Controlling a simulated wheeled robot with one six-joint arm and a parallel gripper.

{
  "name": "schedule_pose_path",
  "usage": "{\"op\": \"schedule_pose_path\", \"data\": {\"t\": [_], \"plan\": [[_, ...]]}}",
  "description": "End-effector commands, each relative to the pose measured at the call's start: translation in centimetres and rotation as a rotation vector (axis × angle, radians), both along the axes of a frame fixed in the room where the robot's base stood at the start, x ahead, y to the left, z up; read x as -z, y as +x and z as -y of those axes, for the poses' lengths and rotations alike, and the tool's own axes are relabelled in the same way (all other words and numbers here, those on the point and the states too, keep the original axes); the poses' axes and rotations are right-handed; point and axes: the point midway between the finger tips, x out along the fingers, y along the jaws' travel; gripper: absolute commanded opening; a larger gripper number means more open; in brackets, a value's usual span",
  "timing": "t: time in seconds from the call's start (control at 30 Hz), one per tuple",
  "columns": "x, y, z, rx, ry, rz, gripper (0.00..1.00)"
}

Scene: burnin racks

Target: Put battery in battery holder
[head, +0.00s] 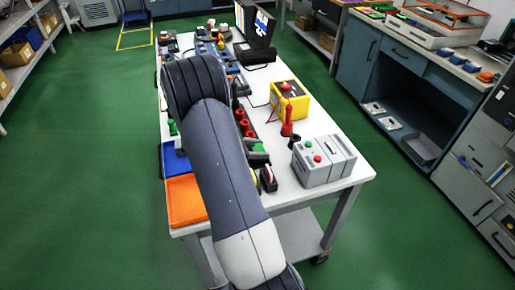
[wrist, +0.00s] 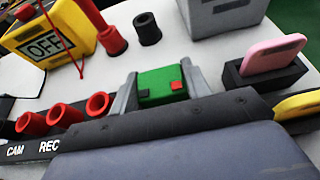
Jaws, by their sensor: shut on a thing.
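My gripper (wrist: 160,88) is shut on a green block, the battery (wrist: 158,82), with one black and one red patch on its face. The grey fingers press it from left and right. In the head view the green battery (head: 256,147) shows just right of my arm, near the front part of the white table. Whether the battery touches the surface below it I cannot tell. I cannot make out with certainty which thing is the battery holder; my arm and the dark wrist body hide part of the table.
A black stand with a pink slab (wrist: 272,54) is close right of my gripper. Red cups (wrist: 66,115) are at left. A yellow OFF box (head: 290,98), red tube (head: 287,122), black cup (wrist: 147,29) and grey box (head: 322,162) stand beyond. Blue and orange trays (head: 184,200) lie left.

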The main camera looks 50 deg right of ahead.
Motion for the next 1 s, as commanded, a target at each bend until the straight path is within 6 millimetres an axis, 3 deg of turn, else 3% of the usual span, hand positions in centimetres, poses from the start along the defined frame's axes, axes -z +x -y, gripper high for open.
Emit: {"op": "schedule_pose_path", "data": {"t": [0.27,0.3,0.53,0.83,1.0], "plan": [[0.3,0.0,0.0,0.000,-0.001,0.000,0.18],[0.1,0.0,0.0,0.000,0.000,0.001,0.48],[0.1,0.0,0.0,0.000,0.000,0.001,0.67],[-0.3,0.0,0.0,0.001,-0.001,0.002,0.67],[-1.0,1.2,-1.9,-0.003,-0.002,0.004,0.67]]}}
